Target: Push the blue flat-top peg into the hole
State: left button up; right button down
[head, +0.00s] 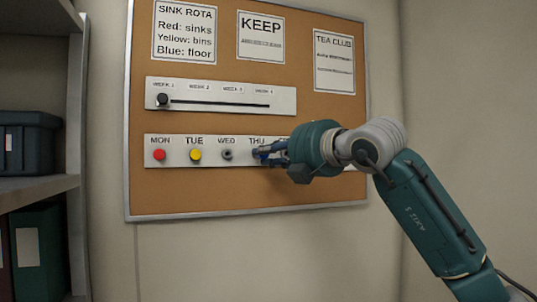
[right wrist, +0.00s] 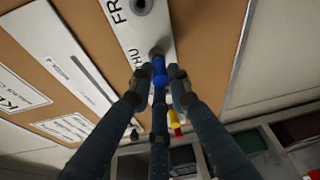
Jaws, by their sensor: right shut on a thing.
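The blue flat-top peg (right wrist: 160,72) is held between the fingertips of my right gripper (right wrist: 158,76), which is shut on it. In the right wrist view the peg is in front of the grey THU hole (right wrist: 157,53); how far it is in, if at all, I cannot tell. In the head view my right gripper (head: 263,153) reaches the lower white strip (head: 180,141) from the right, below the THU label. It covers the FRI end. An empty FRI hole (right wrist: 142,6) shows in the right wrist view. My left gripper is not in view.
On the strip, a red peg (head: 159,155) is at MON, a yellow peg (head: 195,155) at TUE, and the WED hole (head: 227,154) is empty. Above is a slider strip (head: 220,95) with a black knob (head: 162,99). A shelf (head: 40,190) stands at left.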

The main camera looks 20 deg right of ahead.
dwell(0.4)
jog(key=shift+b, duration=0.5)
jog(key=shift+w, duration=0.45)
dwell(0.4)
jog(key=c, duration=1.6)
grip_release()
jog(key=shift+o, duration=0.2)
jog(key=v, duration=1.2)
jog(key=shift+f, duration=0.1)
